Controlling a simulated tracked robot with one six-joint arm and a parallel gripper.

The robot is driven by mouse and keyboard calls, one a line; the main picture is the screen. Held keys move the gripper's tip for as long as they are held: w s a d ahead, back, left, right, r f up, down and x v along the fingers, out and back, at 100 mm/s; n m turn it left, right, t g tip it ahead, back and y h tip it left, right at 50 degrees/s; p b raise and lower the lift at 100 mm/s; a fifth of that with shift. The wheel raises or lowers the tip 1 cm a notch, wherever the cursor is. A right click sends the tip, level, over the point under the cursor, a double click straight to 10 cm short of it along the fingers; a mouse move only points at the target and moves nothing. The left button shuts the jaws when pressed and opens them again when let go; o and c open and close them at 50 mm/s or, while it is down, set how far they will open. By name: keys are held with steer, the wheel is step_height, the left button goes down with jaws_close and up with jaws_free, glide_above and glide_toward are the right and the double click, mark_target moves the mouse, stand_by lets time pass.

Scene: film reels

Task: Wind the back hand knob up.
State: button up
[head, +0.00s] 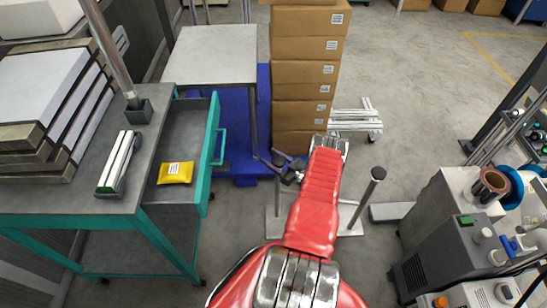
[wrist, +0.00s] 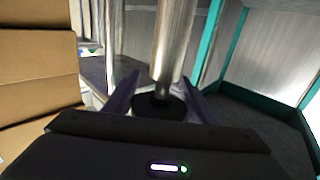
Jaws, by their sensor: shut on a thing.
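My gripper (head: 289,167) has its dark purple fingers on either side of a black round hand knob (wrist: 160,106) on a metal post (wrist: 172,45). In the head view this post (head: 277,198) rises from a pale base plate, left of my red arm. The fingers are shut on the knob, with the post between them in the wrist view. A second post with a dark knob (head: 378,173) stands to the right of my arm, apart from the gripper. My arm hides part of the base plate (head: 350,225).
A tall stack of cardboard boxes (head: 307,75) stands just behind the gripper. A teal workbench (head: 65,215) with an open drawer (head: 184,150) is at left, holding a yellow packet (head: 175,173). Grey machines (head: 450,255) stand at right. Open floor (head: 430,110) lies back right.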

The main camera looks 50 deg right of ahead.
steer(key=shift+s+a+f+n+y, duration=0.1)
steer(key=shift+a+f+n+y, duration=0.1)
steer(key=shift+n+y, duration=0.5)
steer(key=shift+a+y, duration=0.1)
steer(key=shift+y, duration=0.3)
steer(key=o, duration=1)
steer(key=shift+r, duration=0.1)
steer(key=shift+o, duration=0.2)
steer(key=shift+r, duration=0.2)
step_height(320, 180, up, 10)
steer(key=shift+f, duration=0.25)
